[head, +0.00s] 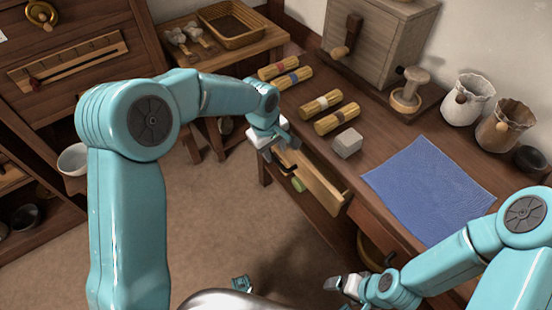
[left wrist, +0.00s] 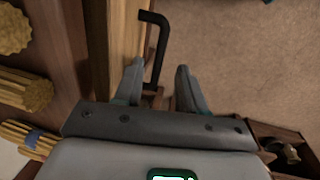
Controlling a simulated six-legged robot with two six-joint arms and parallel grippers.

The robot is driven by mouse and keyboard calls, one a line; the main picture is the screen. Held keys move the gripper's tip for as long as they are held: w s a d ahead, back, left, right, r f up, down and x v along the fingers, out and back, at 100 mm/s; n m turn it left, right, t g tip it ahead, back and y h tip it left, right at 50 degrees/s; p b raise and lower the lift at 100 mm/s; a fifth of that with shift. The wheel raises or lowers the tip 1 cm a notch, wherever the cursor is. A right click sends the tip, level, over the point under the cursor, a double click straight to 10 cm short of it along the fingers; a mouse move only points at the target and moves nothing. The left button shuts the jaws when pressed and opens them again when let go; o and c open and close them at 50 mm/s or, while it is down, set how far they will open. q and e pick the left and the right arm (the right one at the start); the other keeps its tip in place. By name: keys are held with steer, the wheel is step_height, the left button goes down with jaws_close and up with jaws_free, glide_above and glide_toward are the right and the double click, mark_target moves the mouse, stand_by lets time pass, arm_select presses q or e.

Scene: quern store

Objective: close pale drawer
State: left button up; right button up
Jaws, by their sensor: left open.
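The pale drawer (head: 322,187) stands pulled out from the front of the brown worktable. Its pale wood also shows in the left wrist view (left wrist: 132,35). A dark bar handle (left wrist: 154,45) sticks out from it, and its near end lies between my left fingers in that view. My left gripper (head: 268,150) is at the drawer's far end, by the handle. It also shows in the left wrist view (left wrist: 158,78), with its fingers apart and not closed on the handle. My right gripper (head: 343,284) is low near the table's front, away from the drawer; its jaw gap is unclear.
On the worktable are several straw bundles (head: 320,103), a grey block (head: 347,143), a blue cloth (head: 430,182) and a wooden mill (head: 378,40). Bare floor (head: 225,215) lies in front.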

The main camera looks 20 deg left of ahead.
mark_target(288, 150)
arm_select(q)
steer(key=shift+w+d+f+b, duration=0.1)
steer(key=shift+w+f, duration=0.05)
steer(key=shift+f, duration=0.6)
steer(key=shift+w+d+f+b, duration=0.1)
steer(key=shift+f, duration=0.65)
steer(key=shift+w+d+f+b, duration=0.1)
steer(key=shift+w+f, duration=0.05)
steer(key=shift+f, duration=0.6)
jaws_close()
steer(key=shift+w+d+p, duration=0.15)
steer(key=shift+w+d, duration=0.45)
steer(key=shift+w, duration=0.2)
steer(key=shift+w+d+p, duration=0.15)
steer(key=shift+w+d, duration=0.4)
steer(key=shift+w, duration=0.25)
steer(key=shift+r, duration=0.1)
steer(key=shift+w+d, duration=0.1)
jaws_free()
